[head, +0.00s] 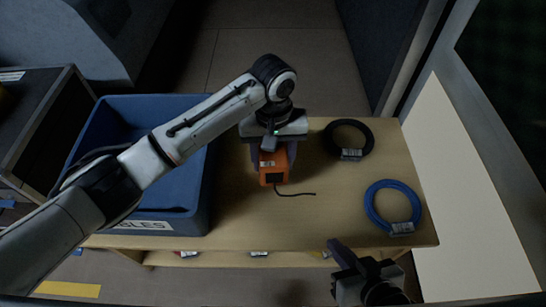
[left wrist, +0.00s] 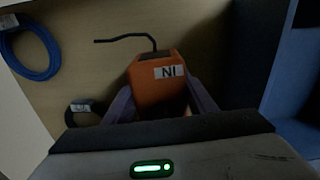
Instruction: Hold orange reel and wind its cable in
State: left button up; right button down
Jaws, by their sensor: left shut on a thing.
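The orange reel (head: 273,176) stands on the wooden table, and a short dark cable (head: 297,194) sticks out from it to the right. My left gripper (head: 273,155) reaches over from above, its purple fingers on either side of the reel, shut on it. The left wrist view shows the reel (left wrist: 152,92) between both fingers, with a white label reading "IN" upside down and the cable (left wrist: 125,39) bent away from its far end. My right gripper (head: 342,254) is over the table's front edge, apart from the reel; its finger gap is not clear.
A blue crate (head: 150,222) with a cable label stands left of the reel. A black cable coil (head: 328,139) and a blue cable coil (head: 369,207) lie on the table (head: 240,222) to the right.

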pick_arm(q)
jog(key=shift+r+p, duration=0.1)
jog(key=shift+p, duration=0.35)
jog(key=shift+f+b, duration=0.6)
jog(key=shift+f, duration=1.9)
jog(key=shift+f+b, duration=0.8)
jog(key=shift+f, duration=1.5)
jog(key=shift+f, duration=0.25)
